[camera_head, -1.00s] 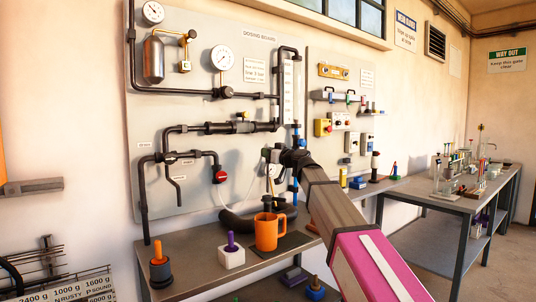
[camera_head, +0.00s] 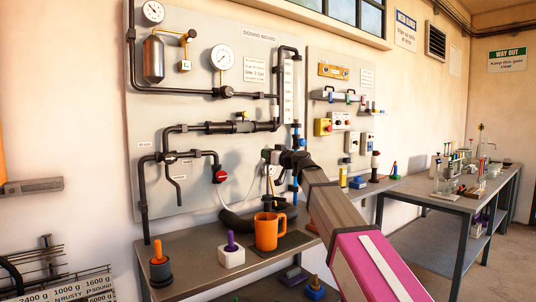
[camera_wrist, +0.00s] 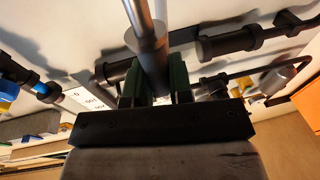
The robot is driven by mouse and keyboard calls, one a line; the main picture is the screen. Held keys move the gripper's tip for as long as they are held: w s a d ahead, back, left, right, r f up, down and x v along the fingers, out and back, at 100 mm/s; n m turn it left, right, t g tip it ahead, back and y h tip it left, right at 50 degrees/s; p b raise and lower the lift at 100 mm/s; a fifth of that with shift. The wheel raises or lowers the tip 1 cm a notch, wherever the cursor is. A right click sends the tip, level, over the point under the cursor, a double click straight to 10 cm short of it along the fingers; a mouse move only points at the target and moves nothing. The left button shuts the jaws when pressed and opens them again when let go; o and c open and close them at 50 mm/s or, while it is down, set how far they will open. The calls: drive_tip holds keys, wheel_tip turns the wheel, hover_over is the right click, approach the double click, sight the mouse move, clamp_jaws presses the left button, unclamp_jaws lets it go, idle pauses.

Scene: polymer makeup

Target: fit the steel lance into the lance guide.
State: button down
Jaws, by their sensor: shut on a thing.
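A steel lance (camera_wrist: 149,52), a grey metal rod, runs from the top edge of the wrist view down between the dark green fingers of my gripper (camera_wrist: 153,84). The fingers are shut on it from both sides. In the head view my gripper (camera_head: 268,156) is in front of the lower right part of the dosing board (camera_head: 205,120), above the orange mug. The lance cannot be made out clearly there. I cannot tell which fitting is the lance guide, or whether the lance touches one.
Black pipes (camera_head: 215,127) and a red-capped valve (camera_head: 220,176) are on the board left of my gripper. An orange mug (camera_head: 268,232), a white block with a purple peg (camera_head: 231,256) and an orange-handled piece (camera_head: 160,264) stand on the bench below. A black hose curves behind the mug.

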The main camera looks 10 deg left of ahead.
sight(268, 173)
drive_tip(key=shift+f, duration=6.25)
drive_tip(key=c, duration=0.9)
unclamp_jaws()
drive_tip(key=shift+c, duration=0.2)
drive_tip(key=shift+r, duration=0.1)
wheel_tip(268, 173, up, 4)
drive_tip(key=shift+s+r, duration=0.1)
drive_tip(key=s+a+r, duration=0.5)
drive_tip(key=s+r, duration=0.1)
drive_tip(key=s, duration=0.4)
drive_tip(key=shift+a+r, duration=0.2)
drive_tip(key=shift+r, duration=0.1)
drive_tip(key=shift+s, duration=0.1)
